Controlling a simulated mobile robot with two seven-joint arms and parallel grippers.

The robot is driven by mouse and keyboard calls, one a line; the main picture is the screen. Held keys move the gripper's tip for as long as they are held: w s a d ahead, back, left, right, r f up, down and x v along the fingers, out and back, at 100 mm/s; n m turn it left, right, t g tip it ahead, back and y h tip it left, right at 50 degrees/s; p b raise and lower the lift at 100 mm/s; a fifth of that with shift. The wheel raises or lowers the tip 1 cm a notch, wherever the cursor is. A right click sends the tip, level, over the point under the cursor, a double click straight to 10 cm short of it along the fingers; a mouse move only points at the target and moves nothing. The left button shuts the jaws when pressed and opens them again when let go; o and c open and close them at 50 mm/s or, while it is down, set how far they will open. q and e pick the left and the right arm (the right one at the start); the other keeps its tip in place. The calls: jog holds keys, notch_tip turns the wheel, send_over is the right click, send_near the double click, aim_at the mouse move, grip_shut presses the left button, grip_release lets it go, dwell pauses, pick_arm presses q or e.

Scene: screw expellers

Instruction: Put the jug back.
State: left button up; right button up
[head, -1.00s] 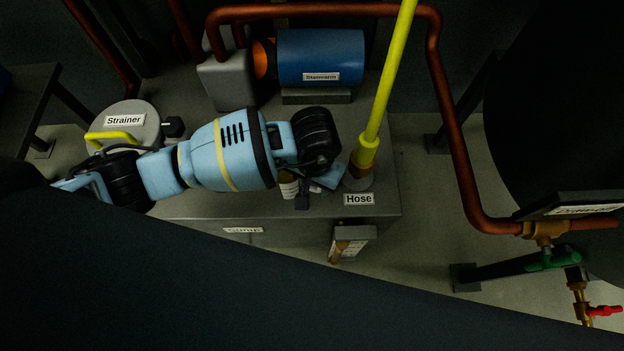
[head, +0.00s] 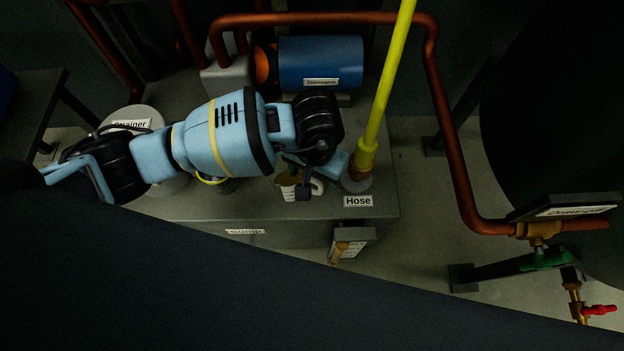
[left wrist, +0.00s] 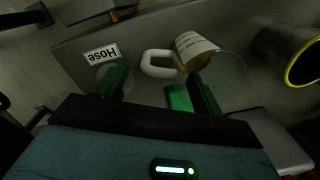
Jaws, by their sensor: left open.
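The jug (head: 287,187) is a small white measuring jug with a handle and printed marks, on the grey sump top just left of the hose foot. In the left wrist view the jug (left wrist: 197,48) shows amber contents, with its handle towards the left. My left gripper (head: 318,179) is over the sump top beside the jug and partly hides it in the head view. In the left wrist view its two fingers (left wrist: 160,88) are apart, with the jug's handle beyond the gap; I see nothing gripped. My right gripper is not in view.
The yellow hose (head: 380,110) rises close to the gripper's right. A blue cylinder (head: 320,62) and copper pipe (head: 450,120) stand behind. The strainer (head: 137,112) is partly under my arm. A yellow-rimmed dark cylinder (left wrist: 285,55) lies right of the jug in the wrist view.

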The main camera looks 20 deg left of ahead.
pick_arm(q)
notch_tip(320, 180, up, 6)
jog(key=shift+r+p, duration=0.2)
jog(key=shift+p, duration=0.35)
jog(key=shift+d, duration=0.1)
